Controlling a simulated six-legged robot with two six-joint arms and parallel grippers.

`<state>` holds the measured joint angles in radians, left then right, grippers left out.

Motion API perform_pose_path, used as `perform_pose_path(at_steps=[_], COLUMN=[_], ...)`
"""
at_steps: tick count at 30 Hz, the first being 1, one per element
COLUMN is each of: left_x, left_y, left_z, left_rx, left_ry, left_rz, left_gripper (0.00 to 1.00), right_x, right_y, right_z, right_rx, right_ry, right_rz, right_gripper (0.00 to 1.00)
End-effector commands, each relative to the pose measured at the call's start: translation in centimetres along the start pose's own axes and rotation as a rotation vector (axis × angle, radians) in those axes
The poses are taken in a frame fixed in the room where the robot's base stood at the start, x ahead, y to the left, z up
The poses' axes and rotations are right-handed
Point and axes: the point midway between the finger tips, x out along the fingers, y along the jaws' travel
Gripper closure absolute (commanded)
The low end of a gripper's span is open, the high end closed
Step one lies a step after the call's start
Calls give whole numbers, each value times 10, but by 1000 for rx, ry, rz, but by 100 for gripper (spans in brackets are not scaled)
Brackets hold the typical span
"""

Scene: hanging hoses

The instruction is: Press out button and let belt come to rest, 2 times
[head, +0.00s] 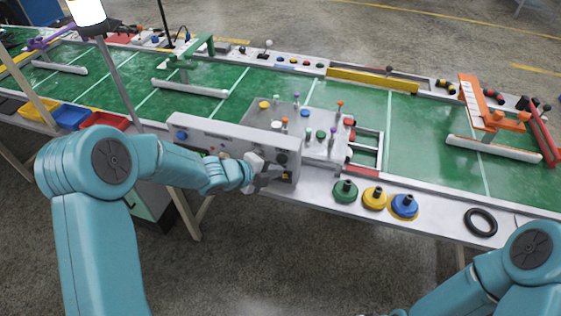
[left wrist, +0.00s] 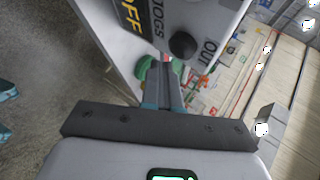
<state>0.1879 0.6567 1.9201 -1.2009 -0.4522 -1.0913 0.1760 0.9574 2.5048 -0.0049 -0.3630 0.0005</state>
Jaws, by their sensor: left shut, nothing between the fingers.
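The control panel (head: 225,140) is a pale grey box on the near edge of the line, with a blue button at its left end and dark buttons at its right end. In the left wrist view, a black round button (left wrist: 183,45) sits beside the printed word OUT, near the panel's lower edge. My left gripper (head: 277,178) is shut and empty in front of the panel's right end. Its fingertips (left wrist: 163,66) appear just below and left of that button; contact cannot be told. The green belt (head: 410,130) runs behind the panel. My right gripper is outside the frame.
A fixture plate (head: 300,122) with several coloured knobs stands behind the panel. Green (head: 344,191), yellow (head: 374,198) and blue (head: 404,206) round pieces and a black ring (head: 480,222) lie on the near ledge. Coloured bins (head: 72,117) are at left.

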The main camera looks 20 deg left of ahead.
Motion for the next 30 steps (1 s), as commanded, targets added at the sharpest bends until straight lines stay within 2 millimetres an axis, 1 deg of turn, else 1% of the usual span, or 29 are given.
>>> perform_pose_path(at_steps=[7, 30], left_x=[5, 9], left_y=[-4, -7], left_z=[4, 6], left_rx=[2, 0], left_ry=[0, 0], left_rz=[0, 0], left_gripper=[100, 100], right_x=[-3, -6], right_y=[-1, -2], right_z=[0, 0], right_rx=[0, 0], right_ry=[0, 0], right_rz=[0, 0], right_gripper=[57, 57])
